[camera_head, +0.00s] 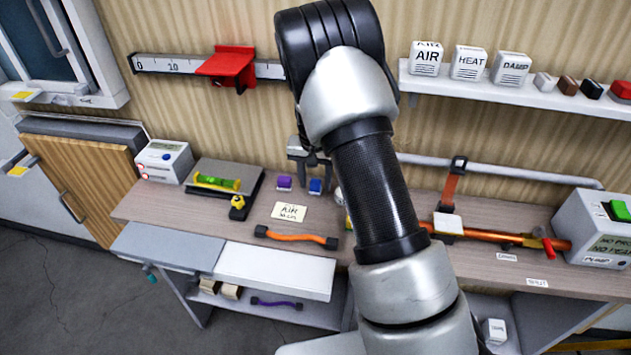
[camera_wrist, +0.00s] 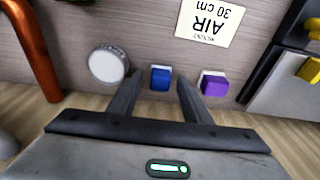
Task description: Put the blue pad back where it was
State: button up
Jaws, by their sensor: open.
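The blue pad (camera_head: 315,186) is a small blue block with a pale part, on the worktop near the wall. In the wrist view the blue pad (camera_wrist: 160,78) lies between the lines of my two fingers, at about their tips. My gripper (camera_wrist: 160,80) is open, with nothing clearly held; I cannot tell whether a finger touches the pad. In the head view my gripper (camera_head: 308,168) is just behind and above the pad, partly hidden by my arm. A similar purple pad (camera_head: 284,182) sits to the pad's left, outside the fingers.
A note reading AIR, 30 cm (camera_head: 289,212) lies in front of the pads. A round white-faced item (camera_wrist: 108,65) is close beside one finger. An orange-handled strip (camera_head: 295,236), a green level (camera_head: 217,182) and an orange pipe (camera_head: 490,233) are nearby. A wall shelf (camera_head: 430,83) holds labelled boxes.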

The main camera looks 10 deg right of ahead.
jog(key=s+r, duration=0.3)
jog(key=r, duration=0.7)
jog(key=s+r, duration=0.3)
jog(key=r, duration=0.6)
jog(key=s+r+n+t, duration=0.1)
jog(key=s+r, duration=0.2)
jog(key=s, duration=0.6)
jog(key=s+r+n+t, duration=0.1)
jog(key=s+r+n, duration=0.1)
jog(key=s, duration=0.7)
jog(key=s+r+n+t, duration=0.1)
jog(key=s+r, duration=0.3)
jog(key=s, duration=0.5)
jog(key=shift+r+t+y, duration=0.3)
jog(key=shift+r+t, duration=0.05)
jog(key=shift+t, duration=0.15)
jog(key=c, duration=0.4)
jog(key=shift+o, duration=0.2)
jog(key=shift+s, duration=0.1)
